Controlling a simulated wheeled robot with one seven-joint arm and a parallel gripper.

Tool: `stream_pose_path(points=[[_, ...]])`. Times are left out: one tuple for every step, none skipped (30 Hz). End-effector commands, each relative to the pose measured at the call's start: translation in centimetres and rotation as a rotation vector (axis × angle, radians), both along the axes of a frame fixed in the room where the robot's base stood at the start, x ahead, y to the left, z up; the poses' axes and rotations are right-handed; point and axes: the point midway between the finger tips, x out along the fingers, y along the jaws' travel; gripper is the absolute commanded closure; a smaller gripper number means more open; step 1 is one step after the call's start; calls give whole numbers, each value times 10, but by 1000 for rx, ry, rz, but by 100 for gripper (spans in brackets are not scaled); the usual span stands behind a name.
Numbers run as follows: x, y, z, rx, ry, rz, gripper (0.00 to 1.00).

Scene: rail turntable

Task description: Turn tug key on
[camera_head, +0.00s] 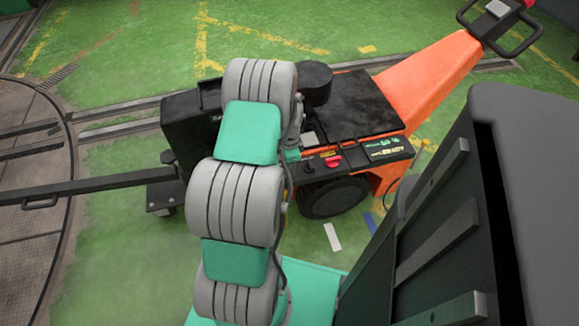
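The tug is an orange and black machine (365,103) in the middle of the head view, with an orange tiller arm (436,77) rising to the upper right. Its side control panel (350,158) carries a red button (332,161) and a small dark knob-like part (309,168). I cannot tell whether that part is the key or how it is turned. My grey and teal arm reaches up over the tug's left part, and its far end bends down close to the panel's left end. My gripper's fingers are hidden behind my arm.
A long dark bar (90,187) runs left from the tug over the round turntable deck (30,240). Rails (115,112) cross the green floor. A tiller handle (500,28) stands at top right. A white strip (332,237) lies on the floor by the wheel (333,197).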

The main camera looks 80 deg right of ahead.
Motion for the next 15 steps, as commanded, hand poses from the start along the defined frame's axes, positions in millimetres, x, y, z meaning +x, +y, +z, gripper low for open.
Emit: stream_pose_path(points=[[0, 0, 0, 0, 0, 1, 65], [0, 0, 0, 0, -1, 1, 65], [1, 0, 0, 0, -1, 2, 65], [1, 0, 0, 0, -1, 2, 65], [1, 0, 0, 0, -1, 2, 65], [0, 0, 2, 0, -1, 2, 65], [1, 0, 5, 0, -1, 1, 65], [0, 0, 9, 0, -1, 1, 65], [0, -1, 16, -2, -1, 1, 65], [0, -1, 22, -3, -1, 1, 65], [0, -1, 28, -4, -1, 1, 65], [0, -1, 38, -4, -1, 0, 65], [0, -1, 44, -3, -1, 0, 65], [0, -1, 50, -3, -1, 0, 65], [-1, 0, 58, -2, -1, 0, 65]])
